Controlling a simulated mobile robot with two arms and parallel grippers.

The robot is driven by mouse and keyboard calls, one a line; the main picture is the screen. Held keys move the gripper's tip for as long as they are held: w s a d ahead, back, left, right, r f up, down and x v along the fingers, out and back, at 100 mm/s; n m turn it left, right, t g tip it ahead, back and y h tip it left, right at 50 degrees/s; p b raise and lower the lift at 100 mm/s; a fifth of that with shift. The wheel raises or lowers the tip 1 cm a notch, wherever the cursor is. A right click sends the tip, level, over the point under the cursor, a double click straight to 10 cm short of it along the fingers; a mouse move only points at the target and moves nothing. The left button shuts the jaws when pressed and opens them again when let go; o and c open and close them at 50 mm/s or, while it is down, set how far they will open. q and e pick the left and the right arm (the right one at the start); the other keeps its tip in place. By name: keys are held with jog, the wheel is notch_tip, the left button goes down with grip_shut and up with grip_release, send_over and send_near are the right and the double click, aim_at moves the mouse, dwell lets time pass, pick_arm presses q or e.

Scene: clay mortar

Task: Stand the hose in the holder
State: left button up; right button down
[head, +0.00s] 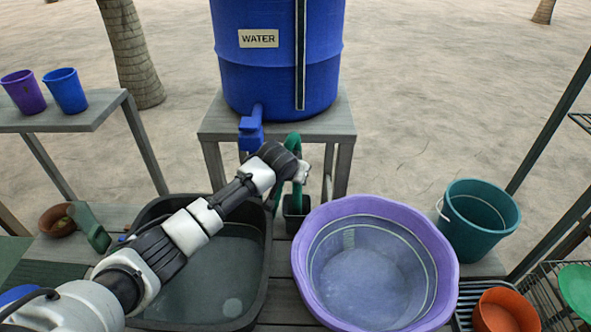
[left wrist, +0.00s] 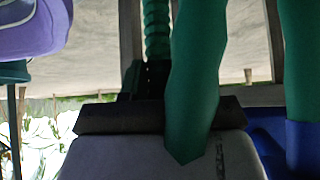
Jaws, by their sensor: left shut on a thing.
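The green hose (head: 292,142) arches up beside the water barrel's stand, and part of it runs down at the dark square holder (head: 296,212) on the deck. My left gripper (head: 302,172) is shut on the hose just above the holder. In the left wrist view the hose (left wrist: 195,75) passes close in front of the grey gripper body, and a ribbed green length (left wrist: 157,30) shows behind it. The gripper and arm hide part of the hose. I cannot tell whether its end is inside the holder or beside it. My right gripper is not in view.
A blue water barrel (head: 275,75) with a blue tap (head: 251,128) stands on a grey stand (head: 335,122) behind. A dark basin (head: 262,262) lies left of the holder and a purple tub (head: 447,262) right of it. A teal bucket (head: 478,228) stands further right.

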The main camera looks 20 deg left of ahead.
pick_arm(q)
jog(key=shift+f, duration=0.2)
jog(key=o, duration=1.7)
jog(key=w+r+p+v, duration=0.1)
jog(key=p+v, duration=0.9)
jog(key=p, duration=0.4)
jog(key=shift+s, duration=0.2)
jog(key=shift+r, duration=0.15)
